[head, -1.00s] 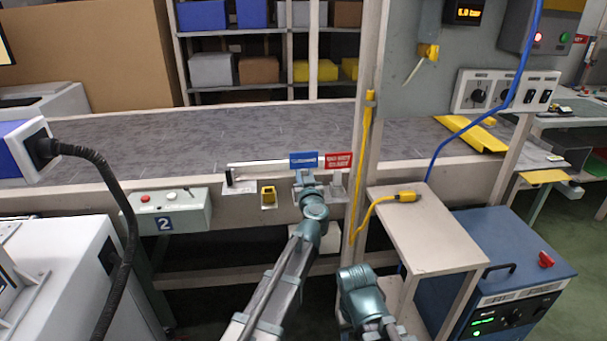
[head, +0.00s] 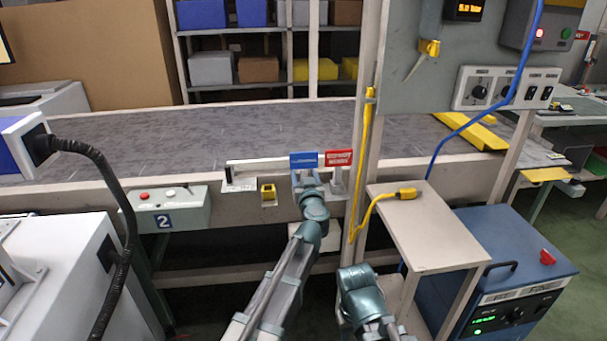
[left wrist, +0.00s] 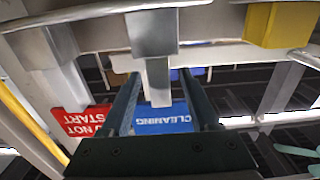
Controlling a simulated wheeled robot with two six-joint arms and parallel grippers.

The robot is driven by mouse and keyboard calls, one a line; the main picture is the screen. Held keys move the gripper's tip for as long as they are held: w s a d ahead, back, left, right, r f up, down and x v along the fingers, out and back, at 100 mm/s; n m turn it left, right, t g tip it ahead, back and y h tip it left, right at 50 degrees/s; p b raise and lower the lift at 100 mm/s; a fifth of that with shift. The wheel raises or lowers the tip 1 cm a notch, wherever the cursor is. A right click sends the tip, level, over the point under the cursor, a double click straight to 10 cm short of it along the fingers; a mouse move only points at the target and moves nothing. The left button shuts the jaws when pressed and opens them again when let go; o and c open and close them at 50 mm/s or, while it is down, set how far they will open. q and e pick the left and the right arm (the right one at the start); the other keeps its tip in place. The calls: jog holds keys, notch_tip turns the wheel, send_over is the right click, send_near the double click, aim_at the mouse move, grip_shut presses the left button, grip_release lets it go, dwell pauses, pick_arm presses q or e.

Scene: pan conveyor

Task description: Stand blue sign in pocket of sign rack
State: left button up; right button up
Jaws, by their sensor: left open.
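The blue sign (head: 304,160) stands upright at the conveyor's front edge, left of the red sign (head: 338,158). In the left wrist view, the blue sign (left wrist: 165,120) shows upside down with "CLEANING" on it. Its grey post runs to a grey block (left wrist: 151,33) of the sign rack; I cannot tell how deep the post sits. My left gripper (head: 305,178) is at the blue sign's lower part. In the left wrist view, its fingers (left wrist: 160,74) are open, one on each side of the post. My right gripper is not in view.
A yellow block (head: 268,193) and a grey control box marked 2 (head: 180,210) lie to the left along the conveyor front. A post with a yellow cable (head: 365,140) stands close on the right. A small shelf (head: 425,230) stands right of it.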

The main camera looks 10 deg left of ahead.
pick_arm(q)
jog(key=v, duration=1.3)
jog(key=shift+s, duration=0.15)
jog(key=shift+d+r, duration=0.1)
jog(key=shift+r, duration=0.05)
jog(key=d+m+h, duration=0.6)
jog(key=h, duration=0.3)
notch_tip(320, 180, down, 9)
jog(key=s+d+m+g+h, duration=0.2)
jog(key=s+g+h, duration=0.1)
jog(key=g, duration=0.3)
jog(key=s+a+f+n+g+y, duration=0.4)
jog(key=s+a+f+g+y, duration=0.45)
jog(key=s+a+f, duration=0.6)
jog(key=s+d+r+m+g, duration=0.2)
jog(key=s+d+m+g, duration=0.1)
jog(key=s+d, duration=0.5)
notch_tip(320, 180, up, 26)
jog(key=p, duration=2.6)
jog(key=shift+d+p, duration=0.3)
jog(key=shift+p, duration=0.05)
